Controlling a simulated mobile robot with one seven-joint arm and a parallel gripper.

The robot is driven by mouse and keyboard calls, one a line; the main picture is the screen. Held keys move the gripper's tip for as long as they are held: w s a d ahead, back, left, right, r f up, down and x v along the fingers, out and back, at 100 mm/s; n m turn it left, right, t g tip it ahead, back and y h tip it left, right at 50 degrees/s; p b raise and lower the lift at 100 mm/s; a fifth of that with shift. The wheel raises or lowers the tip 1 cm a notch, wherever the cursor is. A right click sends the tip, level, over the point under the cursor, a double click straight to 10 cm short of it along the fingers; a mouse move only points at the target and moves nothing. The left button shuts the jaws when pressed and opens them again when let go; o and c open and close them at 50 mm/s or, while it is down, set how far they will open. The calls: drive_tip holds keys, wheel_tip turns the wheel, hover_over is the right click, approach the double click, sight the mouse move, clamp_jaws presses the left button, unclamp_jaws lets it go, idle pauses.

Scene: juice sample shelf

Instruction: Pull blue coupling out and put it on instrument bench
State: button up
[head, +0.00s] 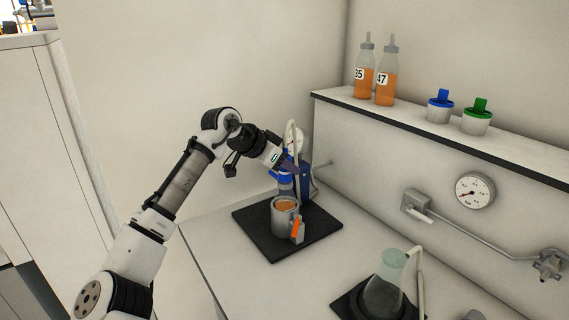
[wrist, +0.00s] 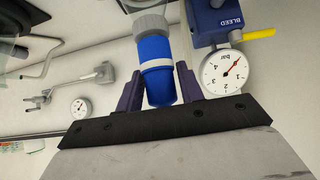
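The blue coupling (wrist: 157,72) is a blue cylinder with a pale ring. It hangs under a grey collar (wrist: 150,24) in the wrist view. My gripper (wrist: 160,85) has one purple finger on each side of it, with the tips close against its sides; any thin gap is hard to make out. In the head view my gripper (head: 286,170) is at the blue apparatus above the black mat and partly hides the coupling. The white bench top (head: 215,238) runs below; I take it to be the instrument bench.
A metal cup of orange juice (head: 285,218) stands on the black mat (head: 262,240) just below my gripper. A dark blue box marked BLEED (wrist: 213,18) and a pressure dial (wrist: 221,72) are close by. A flask (head: 385,285) stands front right. Bare bench lies between the mats.

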clamp_jaws()
drive_tip(key=shift+r+p, duration=0.65)
drive_tip(key=shift+p, duration=0.05)
idle(0.6)
drive_tip(key=shift+r+p, duration=1.35)
drive_tip(key=shift+r, duration=0.15)
